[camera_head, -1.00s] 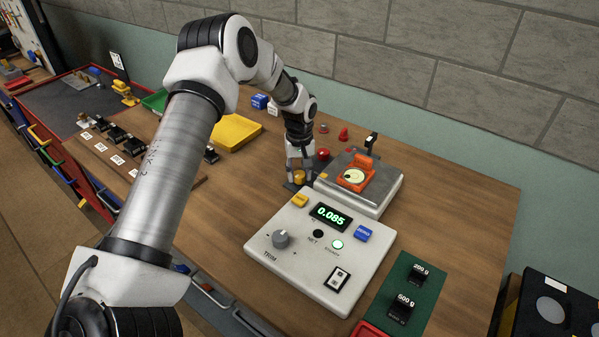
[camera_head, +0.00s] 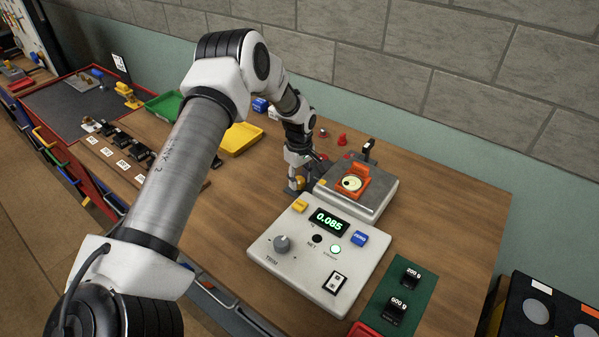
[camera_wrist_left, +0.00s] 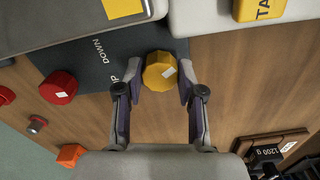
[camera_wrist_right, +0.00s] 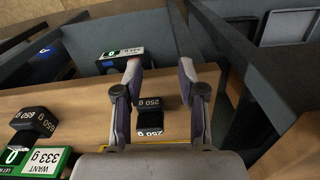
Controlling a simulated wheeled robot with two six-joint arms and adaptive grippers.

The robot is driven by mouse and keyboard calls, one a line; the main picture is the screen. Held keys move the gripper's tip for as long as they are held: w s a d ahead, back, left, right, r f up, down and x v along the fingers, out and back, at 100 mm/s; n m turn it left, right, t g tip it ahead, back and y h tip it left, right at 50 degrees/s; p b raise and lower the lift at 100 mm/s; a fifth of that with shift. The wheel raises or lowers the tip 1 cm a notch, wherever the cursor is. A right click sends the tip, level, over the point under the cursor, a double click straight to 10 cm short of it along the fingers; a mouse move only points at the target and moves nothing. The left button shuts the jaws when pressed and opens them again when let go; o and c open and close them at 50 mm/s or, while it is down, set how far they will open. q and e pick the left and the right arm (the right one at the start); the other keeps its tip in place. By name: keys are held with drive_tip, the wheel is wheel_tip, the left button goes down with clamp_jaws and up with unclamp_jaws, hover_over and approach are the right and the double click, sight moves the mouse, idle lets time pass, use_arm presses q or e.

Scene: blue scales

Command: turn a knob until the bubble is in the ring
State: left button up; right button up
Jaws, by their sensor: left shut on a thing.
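The yellow knob (camera_wrist_left: 159,71) sits by a dark plate lettered DOWN beside the scale. My left gripper (camera_wrist_left: 158,88) is shut on this knob, with a finger on either side. In the head view the left gripper (camera_head: 298,178) is at the scale's left corner and largely hides the knob. The round bubble level (camera_head: 352,184) sits in an orange holder (camera_head: 364,172) on the scale's metal pan (camera_head: 376,199). A small dark mark shows left of its middle; bubble and ring are too small to tell apart. My right gripper (camera_wrist_left: 0,0) is absent there; the right wrist view shows it open.
The control panel (camera_head: 290,262) reads 0.085 and has a grey trim knob (camera_head: 282,243). A red knob (camera_wrist_left: 58,87) stands near the yellow one. Black weights (camera_head: 394,310) stand on a green mat at the right. Weights marked 250 g (camera_wrist_right: 150,118) lie below the right fingers.

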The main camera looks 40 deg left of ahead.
sight(299, 179)
use_arm(q)
drive_tip(key=shift+n+p, duration=1.1)
drive_tip(key=shift+n, duration=0.6)
drive_tip(key=shift+f, duration=0.1)
drive_tip(key=o, duration=0.9)
drive_tip(key=shift+o, duration=1.2)
wheel_tip(299, 179, up, 12)
